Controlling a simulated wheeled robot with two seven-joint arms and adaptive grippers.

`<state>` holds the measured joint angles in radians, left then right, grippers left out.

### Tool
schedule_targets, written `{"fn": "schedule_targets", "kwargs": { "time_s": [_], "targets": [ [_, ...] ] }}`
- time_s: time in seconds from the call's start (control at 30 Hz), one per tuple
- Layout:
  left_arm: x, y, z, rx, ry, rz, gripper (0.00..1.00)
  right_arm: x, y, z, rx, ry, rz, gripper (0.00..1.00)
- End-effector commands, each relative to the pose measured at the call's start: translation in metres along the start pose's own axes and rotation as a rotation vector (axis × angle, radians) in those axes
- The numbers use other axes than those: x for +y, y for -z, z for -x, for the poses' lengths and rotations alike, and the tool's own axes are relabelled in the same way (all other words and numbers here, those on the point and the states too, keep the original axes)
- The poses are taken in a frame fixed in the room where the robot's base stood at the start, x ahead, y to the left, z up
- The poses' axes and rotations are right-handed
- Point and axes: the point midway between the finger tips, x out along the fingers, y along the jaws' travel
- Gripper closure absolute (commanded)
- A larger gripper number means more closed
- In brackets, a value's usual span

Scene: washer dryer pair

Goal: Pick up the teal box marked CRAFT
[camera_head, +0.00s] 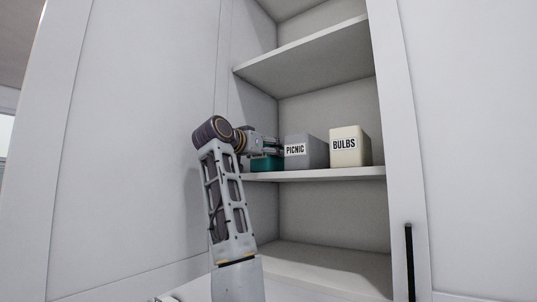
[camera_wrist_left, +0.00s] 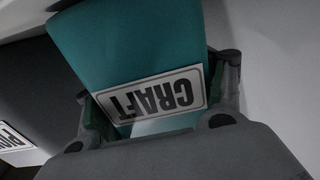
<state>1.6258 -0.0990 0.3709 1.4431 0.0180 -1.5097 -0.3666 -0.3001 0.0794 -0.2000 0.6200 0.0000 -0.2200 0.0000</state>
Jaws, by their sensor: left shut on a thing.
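The teal box marked CRAFT (camera_head: 266,163) stands on the middle shelf at its left end, mostly hidden behind my left gripper (camera_head: 272,146). In the left wrist view the teal box (camera_wrist_left: 130,52) fills the upper middle, with its white CRAFT label upside down. The left gripper's fingers (camera_wrist_left: 158,118) are on either side of the box, shut on it. In the head view the box looks to be at shelf level; I cannot tell whether it touches the shelf. My right gripper is not in view.
A grey box marked PICNIC (camera_head: 312,152) is close to the right of the teal box, and a cream box marked BULBS (camera_head: 350,147) is beyond it. The middle shelf (camera_head: 330,174) has an upper shelf (camera_head: 305,57) above it. The cabinet's side wall is close at the left.

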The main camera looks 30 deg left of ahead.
Motion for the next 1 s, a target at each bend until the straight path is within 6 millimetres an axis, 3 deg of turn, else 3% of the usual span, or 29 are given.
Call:
{"fn": "schedule_targets", "kwargs": {
  "time_s": [0.33, 1.0],
  "targets": [
    [0.0, 0.025, 0.001, 0.003, 0.001, -0.001, 0.59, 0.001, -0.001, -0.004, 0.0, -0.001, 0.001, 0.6],
    [-0.001, 0.103, 0.002, 0.003, 0.001, 0.0, 0.59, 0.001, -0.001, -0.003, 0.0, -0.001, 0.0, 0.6]
  ]
}}
